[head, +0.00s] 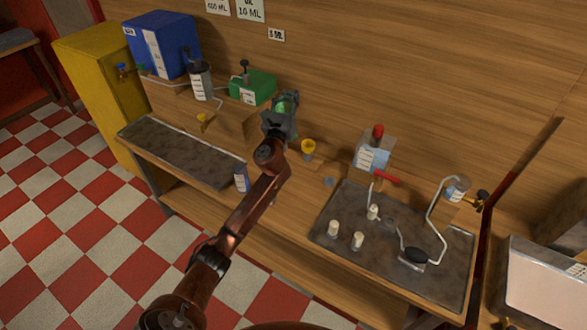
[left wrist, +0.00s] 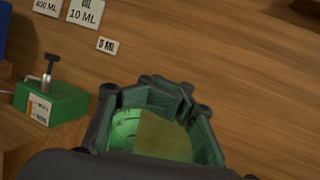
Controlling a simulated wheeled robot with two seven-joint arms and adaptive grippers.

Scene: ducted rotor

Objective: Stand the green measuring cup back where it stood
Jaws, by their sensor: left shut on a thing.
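The green measuring cup (head: 283,106) is held in my left gripper (head: 280,122), which is shut on it above the back of the bench. In the left wrist view the translucent green cup (left wrist: 125,128) shows between the fingers of my left gripper (left wrist: 155,105), with yellowish-green colour inside. The gripper hides much of the cup in the head view. Whether the cup touches anything below cannot be told. My right gripper is not in view.
A green box (head: 252,87) with a plunger stands left of the cup. A yellow cup (head: 308,148) stands close on the right. A clear container with a red cap (head: 374,153) is further right. A dark mat (head: 340,215) holds small pale pieces. Labels (left wrist: 108,45) hang on the wall.

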